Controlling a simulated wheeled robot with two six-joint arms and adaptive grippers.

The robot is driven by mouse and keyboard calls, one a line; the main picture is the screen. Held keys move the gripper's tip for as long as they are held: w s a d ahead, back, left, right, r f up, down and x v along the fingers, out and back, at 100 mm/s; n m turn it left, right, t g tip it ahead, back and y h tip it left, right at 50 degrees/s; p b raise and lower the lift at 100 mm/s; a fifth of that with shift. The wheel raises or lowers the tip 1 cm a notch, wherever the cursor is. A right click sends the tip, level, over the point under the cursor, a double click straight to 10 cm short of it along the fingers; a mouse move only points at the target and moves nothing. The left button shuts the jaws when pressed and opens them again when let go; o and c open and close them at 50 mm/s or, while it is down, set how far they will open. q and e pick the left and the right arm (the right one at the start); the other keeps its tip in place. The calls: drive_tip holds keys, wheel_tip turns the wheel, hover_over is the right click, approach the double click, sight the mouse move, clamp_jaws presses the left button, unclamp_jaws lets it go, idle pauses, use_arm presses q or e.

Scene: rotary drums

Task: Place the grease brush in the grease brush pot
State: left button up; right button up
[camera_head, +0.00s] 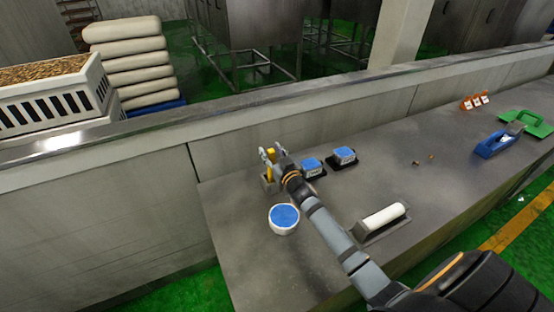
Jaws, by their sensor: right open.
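The grease brush shows as a yellow handle (270,155) standing upright at the far left part of the grey table. Its lower end is at a small grey pot (266,185), which looks like the grease brush pot; the bristles are hidden. My right gripper (270,152) is open, with its fingers at the upper part of the yellow handle. I cannot tell whether they touch it. My right wrist and arm hide part of the pot's right side. My left gripper is not in view.
A white round tub with a blue top (284,219) stands in front of the pot. Two blue blocks (312,166) (344,154) sit on black trays to the right. A white roller (384,217), a blue dispenser (496,144) and a green tool (526,123) lie farther right. A low wall (225,160) runs behind.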

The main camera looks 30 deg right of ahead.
drive_tip(key=s+b, duration=0.5)
drive_tip(key=s, duration=0.6)
drive_tip(key=shift+s+a, duration=0.35)
drive_tip(key=shift+s, duration=0.05)
drive_tip(key=shift+f, duration=0.1)
